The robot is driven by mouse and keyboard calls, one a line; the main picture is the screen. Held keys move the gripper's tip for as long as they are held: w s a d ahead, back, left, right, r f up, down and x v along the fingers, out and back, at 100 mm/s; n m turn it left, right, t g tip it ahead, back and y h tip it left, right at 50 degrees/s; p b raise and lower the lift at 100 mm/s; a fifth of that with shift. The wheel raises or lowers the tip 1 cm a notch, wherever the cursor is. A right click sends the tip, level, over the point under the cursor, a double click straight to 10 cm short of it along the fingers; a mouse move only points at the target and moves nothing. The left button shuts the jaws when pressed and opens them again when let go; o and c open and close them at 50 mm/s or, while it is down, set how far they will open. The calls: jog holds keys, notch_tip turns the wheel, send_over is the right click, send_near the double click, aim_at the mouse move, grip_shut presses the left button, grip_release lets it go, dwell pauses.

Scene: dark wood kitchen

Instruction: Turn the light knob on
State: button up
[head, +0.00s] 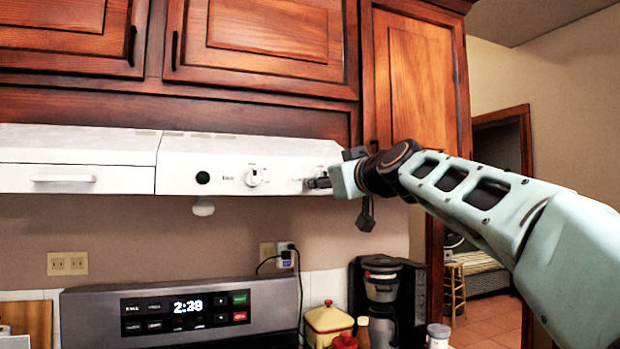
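A white range hood (75,150) hangs under the wooden cabinets. Its front panel has a round black button or dial (203,177) and a white knob (253,178) with small markings around it. My gripper (317,183) is at the right part of the panel, to the right of the white knob and apart from it. Its dark fingertips are at or very near the panel face. Faint markings show beside them, and any control behind the fingers is hidden. The fingers are too small to tell whether they are open or shut. A white bulb (203,207) hangs below the hood.
Wooden cabinets (270,30) sit directly above the hood. Below are a stove back panel (185,310) with a lit clock, a coffee maker (382,290), a yellow canister (328,322) and several small containers. A doorway opens at the right behind my arm.

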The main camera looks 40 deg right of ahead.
jog(key=shift+c, duration=0.3)
grip_shut()
jog(key=shift+m, duration=0.4)
jog(key=m+p, duration=0.1)
jog(key=m, duration=1)
dwell(0.5)
jog(key=shift+o, duration=0.3)
grip_release()
